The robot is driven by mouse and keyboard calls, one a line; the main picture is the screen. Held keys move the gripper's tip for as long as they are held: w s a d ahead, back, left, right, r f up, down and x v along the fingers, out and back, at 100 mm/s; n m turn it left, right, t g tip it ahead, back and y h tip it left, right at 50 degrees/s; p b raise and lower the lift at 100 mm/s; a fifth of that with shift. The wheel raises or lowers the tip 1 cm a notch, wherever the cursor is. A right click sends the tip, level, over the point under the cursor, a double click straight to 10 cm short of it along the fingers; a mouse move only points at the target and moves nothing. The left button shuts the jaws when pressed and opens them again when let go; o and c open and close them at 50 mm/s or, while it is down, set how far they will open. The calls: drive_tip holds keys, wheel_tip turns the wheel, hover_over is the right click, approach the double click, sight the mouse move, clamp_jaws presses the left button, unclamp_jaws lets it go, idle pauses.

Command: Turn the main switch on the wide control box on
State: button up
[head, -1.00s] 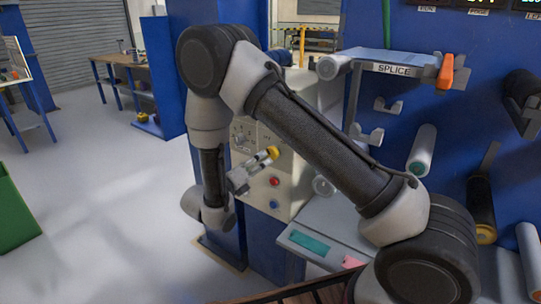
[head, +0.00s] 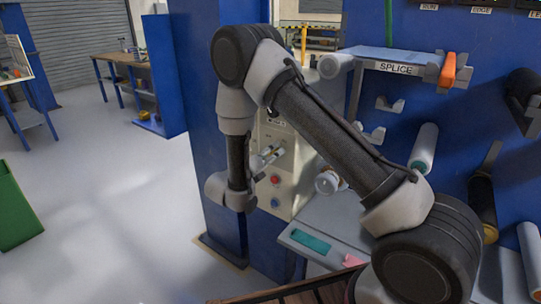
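The beige control box (head: 296,184) stands behind my arm, on the blue frame. A red button (head: 275,180) and a blue button (head: 274,203) show on its front. My arm covers part of the box's upper front, and I cannot make out the main switch. My gripper (head: 272,155) is at the box's front, above the red button. It is small and seen from the side, so I cannot tell whether its fingers are open or shut, or whether they touch anything.
A grey table with a teal pad (head: 310,241) is below the box, at the right. A green bin (head: 14,210) is at the left. The floor (head: 110,220) between is clear.

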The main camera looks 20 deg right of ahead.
drive_tip(key=c, duration=0.6)
drive_tip(key=shift+c, duration=0.2)
drive_tip(key=shift+m, duration=0.4)
drive_tip(key=m, duration=0.2)
drive_tip(key=shift+m, duration=0.4)
drive_tip(key=m, duration=0.3)
drive_tip(key=shift+m, duration=0.4)
drive_tip(key=m, duration=0.6)
drive_tip(key=shift+w+a, duration=0.1)
drive_tip(key=shift+m, duration=0.4)
drive_tip(key=o, duration=1)
